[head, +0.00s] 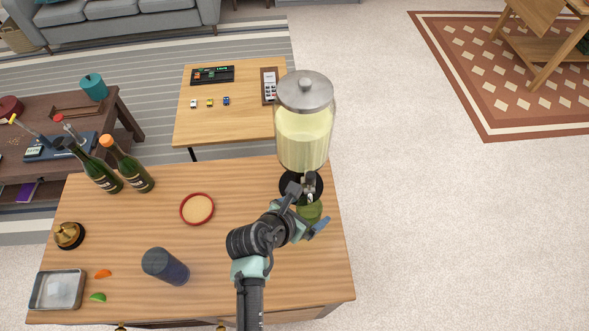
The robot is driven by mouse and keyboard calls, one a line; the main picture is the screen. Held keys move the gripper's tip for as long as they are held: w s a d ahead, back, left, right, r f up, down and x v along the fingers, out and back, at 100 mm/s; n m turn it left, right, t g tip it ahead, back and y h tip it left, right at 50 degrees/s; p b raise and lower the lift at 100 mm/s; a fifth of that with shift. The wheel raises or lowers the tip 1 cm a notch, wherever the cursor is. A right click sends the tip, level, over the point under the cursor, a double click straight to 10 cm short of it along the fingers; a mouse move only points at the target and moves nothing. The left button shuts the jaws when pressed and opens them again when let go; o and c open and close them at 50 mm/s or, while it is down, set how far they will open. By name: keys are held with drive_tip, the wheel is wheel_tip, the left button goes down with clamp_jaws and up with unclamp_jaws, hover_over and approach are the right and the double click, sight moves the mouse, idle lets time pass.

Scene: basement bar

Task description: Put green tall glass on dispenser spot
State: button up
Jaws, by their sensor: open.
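The green glass (312,212) stands at the foot of the drink dispenser (304,125), just in front of it and close below its tap (309,184). Only the upper part of the glass shows clearly; my gripper covers some of it. The dispenser is a clear jar of pale yellow liquid with a metal lid on a black stand. My gripper (307,208) is open at the glass, with one finger on each side. I cannot tell whether the fingers touch it.
The table's right edge is close to my gripper. A smaller table (237,130) stands behind.

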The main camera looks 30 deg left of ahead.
drive_tip(key=v, duration=0.8)
drive_tip(key=shift+f, duration=0.1)
